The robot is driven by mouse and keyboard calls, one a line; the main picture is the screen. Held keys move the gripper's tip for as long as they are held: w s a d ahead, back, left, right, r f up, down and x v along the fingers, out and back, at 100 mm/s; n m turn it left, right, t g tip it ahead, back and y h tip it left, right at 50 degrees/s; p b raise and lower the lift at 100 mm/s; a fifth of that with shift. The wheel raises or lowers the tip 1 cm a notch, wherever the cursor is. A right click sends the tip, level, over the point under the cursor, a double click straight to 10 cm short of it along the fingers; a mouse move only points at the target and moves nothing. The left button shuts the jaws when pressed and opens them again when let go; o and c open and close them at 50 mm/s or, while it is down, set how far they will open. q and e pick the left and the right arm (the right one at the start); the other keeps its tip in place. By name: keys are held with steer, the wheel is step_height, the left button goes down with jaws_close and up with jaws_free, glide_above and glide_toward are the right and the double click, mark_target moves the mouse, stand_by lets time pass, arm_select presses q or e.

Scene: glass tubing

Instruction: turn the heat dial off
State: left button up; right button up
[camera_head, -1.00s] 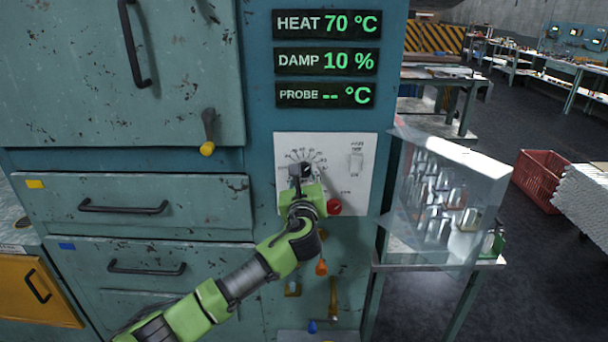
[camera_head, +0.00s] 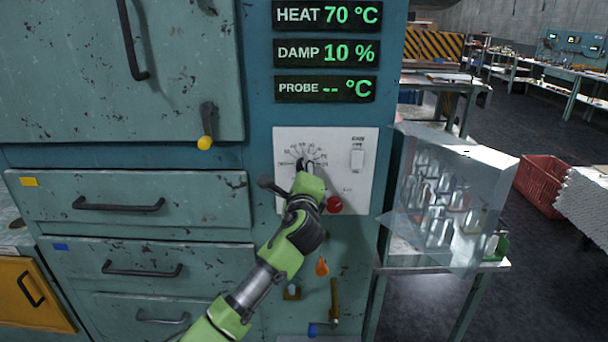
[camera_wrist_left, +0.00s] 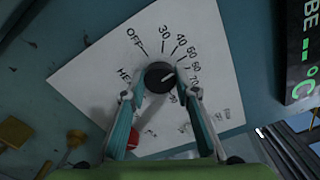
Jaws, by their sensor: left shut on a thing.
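The heat dial (camera_wrist_left: 160,77) is a round black knob on a white panel (camera_head: 350,188). Its printed scale runs from OFF through 30, 40 and upward, and its pale mark points toward the 70 side. The HEAT display (camera_head: 326,15) reads 70 °C. My left gripper (camera_head: 303,168) is at the dial, with one finger on each side of it in the left wrist view (camera_wrist_left: 160,80), shut on it. In the head view the gripper hides most of the dial. My right gripper is not in view.
A red knob (camera_head: 334,203) sits just below right of the dial, and a white switch (camera_head: 357,160) to its right. A clear case of glassware (camera_head: 440,200) stands right of the panel. Drawers with handles (camera_head: 118,205) are on the left.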

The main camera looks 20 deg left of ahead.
mark_target(304, 127)
arm_select(q)
steer(key=shift+n+b, duration=3.3)
steer(key=shift+n, duration=5.2)
steer(key=o, duration=1.1)
step_height(304, 127, up, 10)
